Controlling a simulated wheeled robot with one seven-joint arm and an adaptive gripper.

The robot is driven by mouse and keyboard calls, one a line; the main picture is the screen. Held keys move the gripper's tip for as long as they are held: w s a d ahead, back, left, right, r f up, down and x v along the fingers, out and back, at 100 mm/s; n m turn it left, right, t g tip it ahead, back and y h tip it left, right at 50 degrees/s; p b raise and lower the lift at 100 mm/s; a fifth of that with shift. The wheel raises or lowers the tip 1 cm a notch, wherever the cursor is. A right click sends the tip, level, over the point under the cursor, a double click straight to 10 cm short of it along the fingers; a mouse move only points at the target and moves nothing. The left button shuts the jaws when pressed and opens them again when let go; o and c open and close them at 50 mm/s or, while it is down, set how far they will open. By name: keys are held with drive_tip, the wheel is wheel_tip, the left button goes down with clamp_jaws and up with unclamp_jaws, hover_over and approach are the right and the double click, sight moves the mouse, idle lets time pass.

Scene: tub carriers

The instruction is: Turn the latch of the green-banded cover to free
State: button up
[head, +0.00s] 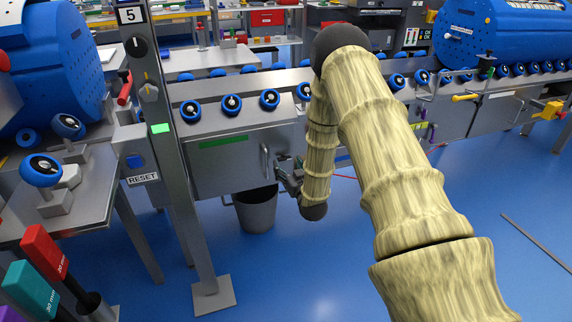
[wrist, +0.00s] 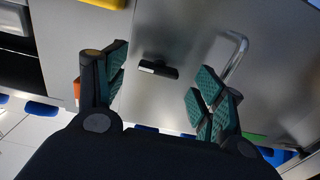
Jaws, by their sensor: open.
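The green-banded cover (head: 225,170) is a grey metal panel on the front of the conveyor, with a green strip along its top and an upright bar handle at its right. In the wrist view the cover (wrist: 185,30) fills the middle, with part of the green band low at the right. The latch (wrist: 158,68) is a small black bar with a pale end, lying slightly tilted. My gripper (wrist: 160,74) is open, its teal-padded fingers on either side of the latch in the picture. I cannot tell whether they touch it. In the head view my gripper (head: 289,180) is beside the cover's right edge.
The silver bar handle (wrist: 237,58) is close to the right finger. A grey bin (head: 256,210) stands below the cover, and a post (head: 172,150) rises left of it. Blue round parts (head: 232,104) line the conveyor. The blue floor in front is mostly clear.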

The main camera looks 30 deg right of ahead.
sight(285, 156)
drive_tip(key=shift+x, duration=1.55)
drive_tip(key=c, duration=1)
